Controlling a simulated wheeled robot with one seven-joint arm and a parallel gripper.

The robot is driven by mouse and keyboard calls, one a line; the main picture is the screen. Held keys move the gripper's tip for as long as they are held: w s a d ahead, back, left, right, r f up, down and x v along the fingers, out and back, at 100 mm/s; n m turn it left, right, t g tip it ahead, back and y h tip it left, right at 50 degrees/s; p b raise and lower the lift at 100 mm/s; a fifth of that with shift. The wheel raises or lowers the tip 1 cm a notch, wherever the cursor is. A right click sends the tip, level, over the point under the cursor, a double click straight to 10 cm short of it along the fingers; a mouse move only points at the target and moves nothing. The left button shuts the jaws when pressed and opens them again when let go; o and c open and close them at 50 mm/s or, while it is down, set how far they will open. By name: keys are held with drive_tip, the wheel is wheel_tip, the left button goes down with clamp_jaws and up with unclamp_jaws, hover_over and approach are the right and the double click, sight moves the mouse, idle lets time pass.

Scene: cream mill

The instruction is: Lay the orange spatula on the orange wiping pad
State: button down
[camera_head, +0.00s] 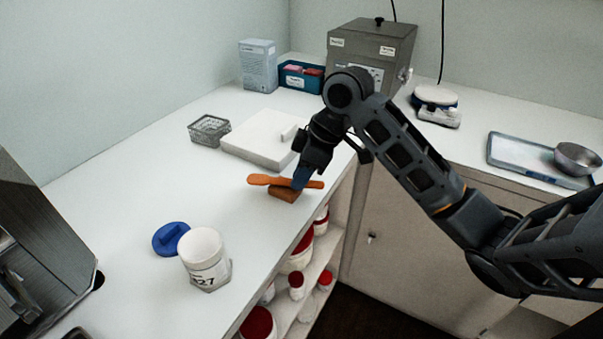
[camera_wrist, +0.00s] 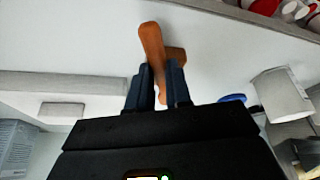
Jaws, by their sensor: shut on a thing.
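The orange spatula (camera_head: 266,180) is held crosswise in my gripper (camera_head: 301,180), just over the orange-brown wiping pad (camera_head: 284,196) near the counter's front edge. In the wrist view the spatula (camera_wrist: 152,42) passes between the two blue fingertips (camera_wrist: 159,80), which are shut on it. The pad (camera_wrist: 176,54) shows there partly behind the spatula. I cannot tell whether the spatula touches the pad.
A white jar (camera_head: 205,262) and a blue lid (camera_head: 171,238) stand at the front left. A white slab with a handle (camera_head: 258,140) and a wire basket (camera_head: 209,129) are behind. Tubs with red lids (camera_head: 297,258) fill the shelves below. The counter left of the pad is clear.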

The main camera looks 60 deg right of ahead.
drive_tip(key=shift+f, duration=0.1)
drive_tip(key=shift+f, duration=0.1)
drive_tip(key=c, duration=1.1)
unclamp_jaws()
drive_tip(key=shift+o, duration=0.2)
drive_tip(key=v, duration=1.2)
drive_tip(key=shift+r, duration=0.25)
